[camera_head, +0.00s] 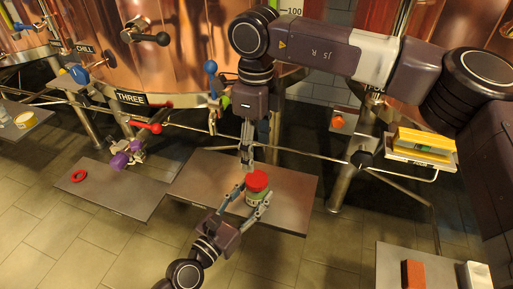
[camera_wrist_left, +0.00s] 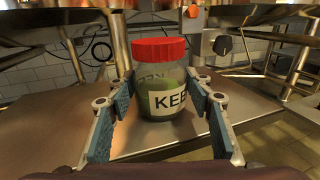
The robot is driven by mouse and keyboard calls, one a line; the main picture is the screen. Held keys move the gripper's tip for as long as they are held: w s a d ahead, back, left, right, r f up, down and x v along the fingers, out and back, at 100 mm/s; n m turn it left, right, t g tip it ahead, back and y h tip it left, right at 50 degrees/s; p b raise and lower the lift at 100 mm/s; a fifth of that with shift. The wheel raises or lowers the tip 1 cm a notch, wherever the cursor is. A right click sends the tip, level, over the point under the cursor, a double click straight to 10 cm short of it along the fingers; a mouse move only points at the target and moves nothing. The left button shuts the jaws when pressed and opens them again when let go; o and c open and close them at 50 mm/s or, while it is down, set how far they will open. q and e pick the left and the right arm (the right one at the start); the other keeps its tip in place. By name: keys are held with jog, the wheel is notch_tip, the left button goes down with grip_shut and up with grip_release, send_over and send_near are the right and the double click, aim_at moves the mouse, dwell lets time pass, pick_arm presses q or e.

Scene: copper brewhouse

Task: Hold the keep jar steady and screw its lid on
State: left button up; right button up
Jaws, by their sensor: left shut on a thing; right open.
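The keep jar (camera_head: 252,199) is a clear jar with greenish contents, upright on the brown table in the middle of the head view. In the left wrist view the jar (camera_wrist_left: 164,100) shows a white label starting "KE". The red lid (camera_wrist_left: 160,50) sits on top of its mouth; it also shows in the head view (camera_head: 257,180). I cannot tell if it is screwed tight. My left gripper (camera_head: 247,199) is shut on the jar body, one finger on each side. My right gripper (camera_head: 247,157) is open, pointing down just above and behind the lid.
The jar's table (camera_head: 295,190) is otherwise clear. A left table (camera_head: 115,195) holds a red ring (camera_head: 78,176) and purple parts (camera_head: 123,158). Copper vats (camera_head: 190,40) with handles, pipes and legs stand behind. A rack with yellow items (camera_head: 425,140) is at right, above a grey table (camera_head: 395,265).

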aim_at(257, 178)
jog(key=shift+f+n, duration=0.4)
jog(key=shift+f, duration=4.4)
jog(key=c, duration=1.3)
jog(key=shift+m, duration=1)
jog(key=o, duration=1.3)
jog(key=shift+r, duration=3.05)
